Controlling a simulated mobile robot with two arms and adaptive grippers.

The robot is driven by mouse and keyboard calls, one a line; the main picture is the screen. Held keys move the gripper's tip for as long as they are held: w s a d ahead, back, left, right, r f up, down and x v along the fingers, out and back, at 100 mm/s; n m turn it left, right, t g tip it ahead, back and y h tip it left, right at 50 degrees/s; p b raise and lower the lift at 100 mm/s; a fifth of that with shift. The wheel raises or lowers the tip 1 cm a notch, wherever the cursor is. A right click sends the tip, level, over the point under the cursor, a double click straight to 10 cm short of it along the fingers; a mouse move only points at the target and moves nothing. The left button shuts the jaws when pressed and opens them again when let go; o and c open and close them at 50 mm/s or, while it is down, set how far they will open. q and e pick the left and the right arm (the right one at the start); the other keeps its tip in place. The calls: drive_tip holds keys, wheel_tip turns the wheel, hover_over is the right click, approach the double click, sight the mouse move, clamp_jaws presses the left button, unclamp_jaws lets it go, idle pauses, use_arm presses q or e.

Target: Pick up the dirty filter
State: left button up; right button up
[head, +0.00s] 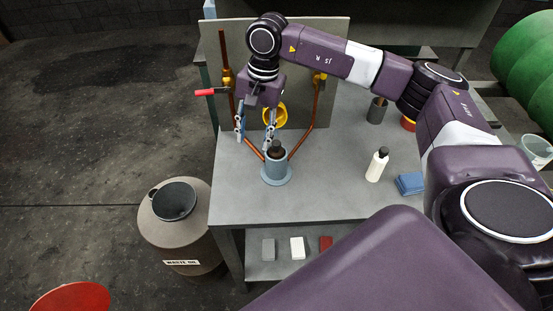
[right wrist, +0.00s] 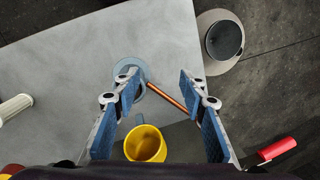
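A dark brown piece (head: 277,147), which looks like the dirty filter, stands upright in the blue-grey flanged housing (head: 277,176) near the table's left side. Only its top shows above the rim. In the right wrist view the housing's round flange (right wrist: 124,67) shows beyond my left-hand finger; the filter itself I cannot make out there. My right gripper (head: 255,135) is open and empty, above and just behind-left of the housing, its fingers pointing down. In the right wrist view its blue-padded fingers (right wrist: 158,85) are wide apart. My left gripper is not in view.
Copper pipes (head: 312,115) and a yellow cup-like fitting (head: 283,117) are close behind the housing. A red valve handle (head: 205,92) sticks out left. A waste oil drum (head: 180,233) stands left of the table.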

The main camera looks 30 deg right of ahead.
sight(276, 142)
drive_tip(key=shift+h, duration=0.9)
drive_tip(key=d, duration=0.2)
drive_tip(key=d+r, duration=0.1)
drive_tip(key=d, duration=0.2)
drive_tip(key=shift+s+d+r, duration=0.15)
drive_tip(key=shift+d, duration=0.2)
drive_tip(key=shift+s+d+f, duration=0.1)
drive_tip(key=shift+d+f, duration=0.1)
drive_tip(key=shift+d, duration=0.15)
drive_tip(key=shift+f+p, duration=0.65)
drive_tip(key=shift+f, duration=0.2)
wheel_tip(276, 142, down, 5)
drive_tip(key=p, duration=0.3)
drive_tip(key=shift+s+r, duration=0.1)
drive_tip(key=shift+r, duration=0.05)
drive_tip(key=shift+f, duration=0.4)
clamp_jaws()
